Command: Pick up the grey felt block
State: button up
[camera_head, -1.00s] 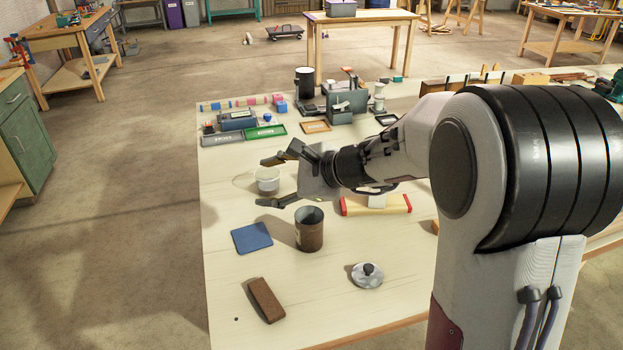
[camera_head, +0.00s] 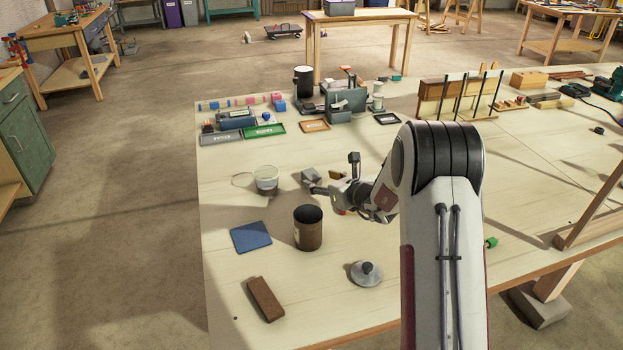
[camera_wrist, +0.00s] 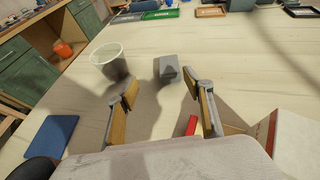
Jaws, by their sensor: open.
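The grey felt block (camera_head: 311,175) lies on the pale bench, right of the clear cup. In the wrist view the block (camera_wrist: 168,68) sits just beyond the fingertips, roughly between their lines. My gripper (camera_head: 333,172) is open, and its two tan-padded fingers show apart in the wrist view (camera_wrist: 161,88). Nothing is between the fingers. In the head view a finger stands close to the block; whether they touch I cannot tell.
A clear cup (camera_head: 266,181) stands left of the block, and a brown can (camera_head: 308,232) stands nearer. A blue pad (camera_head: 251,237), a metal lid (camera_head: 366,273) and a brown brick (camera_head: 265,298) lie in front. Green (camera_head: 265,131) and orange-brown (camera_head: 314,125) trays lie behind.

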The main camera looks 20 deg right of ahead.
aim_at(317, 180)
jog(key=shift+w+d+f+m, duration=0.15)
jog(key=shift+d+f+m, duration=0.35)
jog(key=shift+d+f, duration=0.15)
jog(key=shift+w+a, duration=0.1)
jog(key=shift+x, duration=1.25)
jog(key=shift+f, duration=0.1)
jog(key=shift+d+f+x, duration=0.1)
jog(key=shift+x, duration=0.6)
jog(key=shift+d+f+x, duration=0.15)
jog(key=shift+x, duration=1.65)
